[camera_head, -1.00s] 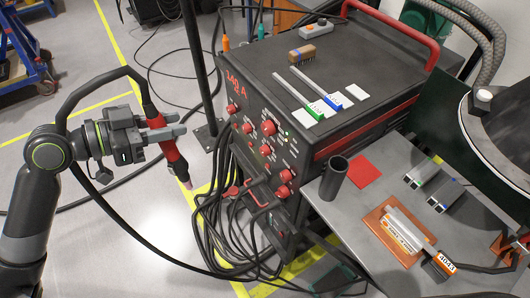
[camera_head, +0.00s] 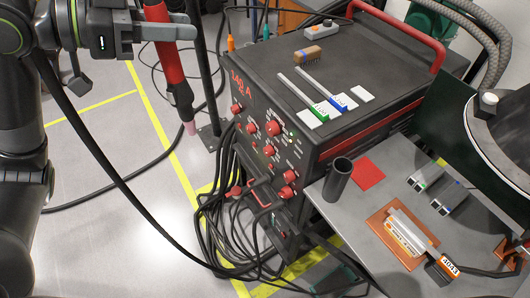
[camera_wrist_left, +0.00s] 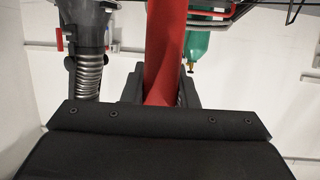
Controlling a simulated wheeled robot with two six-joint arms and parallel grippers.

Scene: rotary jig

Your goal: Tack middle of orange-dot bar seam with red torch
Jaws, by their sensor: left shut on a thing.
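My left gripper (camera_head: 165,27) is shut on the red torch (camera_head: 172,65), at upper left in the head view. The torch hangs nearly upright, its pale nozzle pointing down, in the air left of the welder. Its red body also shows in the left wrist view (camera_wrist_left: 163,50). A grey bar piece with orange marks (camera_head: 405,234) lies on a copper-coloured plate (camera_head: 378,222) on the grey table at lower right, well apart from the torch. The seam itself is too small to make out. My right gripper is not in view.
The black welder (camera_head: 340,85) stands between torch and table, with rods on top and cables hanging at its front. A dark cup (camera_head: 337,178), red square (camera_head: 368,174), bars with green and blue marks (camera_head: 447,200) and an orange-tagged 4043 item (camera_head: 445,266) are on the table.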

